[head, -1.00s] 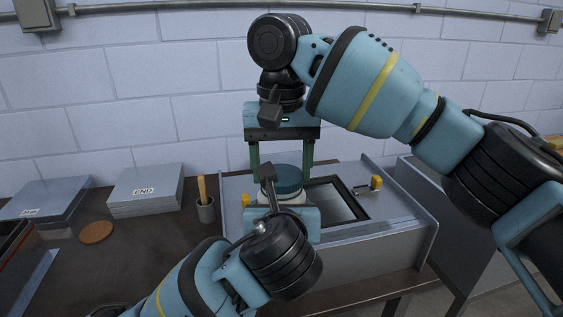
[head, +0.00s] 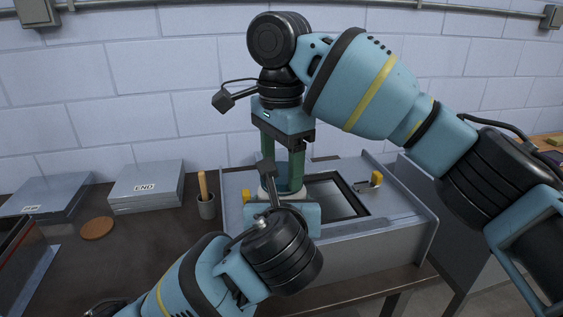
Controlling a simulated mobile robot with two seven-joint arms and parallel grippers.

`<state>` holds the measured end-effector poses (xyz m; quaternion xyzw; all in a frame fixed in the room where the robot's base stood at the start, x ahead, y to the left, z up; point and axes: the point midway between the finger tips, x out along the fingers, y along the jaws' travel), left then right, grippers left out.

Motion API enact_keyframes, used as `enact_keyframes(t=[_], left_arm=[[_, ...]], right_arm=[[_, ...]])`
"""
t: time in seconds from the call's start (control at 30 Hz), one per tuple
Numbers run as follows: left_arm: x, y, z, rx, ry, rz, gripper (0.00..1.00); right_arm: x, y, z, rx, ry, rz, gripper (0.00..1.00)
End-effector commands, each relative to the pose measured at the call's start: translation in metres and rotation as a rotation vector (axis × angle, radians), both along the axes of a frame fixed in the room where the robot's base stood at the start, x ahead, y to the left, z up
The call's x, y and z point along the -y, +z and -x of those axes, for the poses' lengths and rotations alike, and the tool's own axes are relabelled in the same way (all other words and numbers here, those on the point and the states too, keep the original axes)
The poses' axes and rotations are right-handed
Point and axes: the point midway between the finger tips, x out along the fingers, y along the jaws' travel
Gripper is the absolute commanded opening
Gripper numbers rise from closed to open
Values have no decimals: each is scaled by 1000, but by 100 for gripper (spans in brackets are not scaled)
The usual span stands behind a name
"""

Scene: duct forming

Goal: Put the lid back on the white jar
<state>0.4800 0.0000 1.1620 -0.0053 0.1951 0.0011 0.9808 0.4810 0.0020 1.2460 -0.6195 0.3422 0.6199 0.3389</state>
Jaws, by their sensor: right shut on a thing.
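The white jar (head: 264,193) stands at the near left part of the grey bench unit, mostly hidden behind my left gripper. The teal lid (head: 283,185) is at the top of the jar, largely covered by the fingers. My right gripper (head: 284,177) points straight down over the jar, and its green fingers are shut on the lid. I cannot tell whether the lid is fully seated. My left gripper (head: 283,214) is low in front of the jar; its fingers are hidden, so its hold on the jar cannot be seen.
A grey unit with a dark framed panel (head: 338,196) and yellow-handled clamps (head: 376,178) surrounds the jar. To the left are a cup with a wooden handle (head: 206,207), a brown disc (head: 97,229) and stacked plates marked END (head: 146,188). Bare dark tabletop lies between.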

Motion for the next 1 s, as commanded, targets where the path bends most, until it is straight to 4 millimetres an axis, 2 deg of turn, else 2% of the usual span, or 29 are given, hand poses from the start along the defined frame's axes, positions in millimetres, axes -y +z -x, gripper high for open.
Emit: enact_keyframes(t=[0.2, 0.4, 0.8, 0.83, 0.97, 1.0], left_arm=[[0, 1, 0, 3, -2, 0, 11], [1, 1, 1, 2, -2, 0, 11], [1, 1, 1, 2, -4, -1, 11], [1, 1, 1, 2, -3, 0, 11], [1, 1, 1, 2, -3, 0, 11], [1, 1, 1, 3, -2, 1, 11]], right_arm=[[0, 1, -1, 3, -353, -1, 43], [0, 1, -1, 5, -571, -1, 43], [0, 1, -1, 6, -620, -2, 43], [0, 1, -1, 6, -619, -2, 68], [0, 1, -1, 5, -618, -1, 85], [0, 1, -1, 5, -618, -1, 86]])
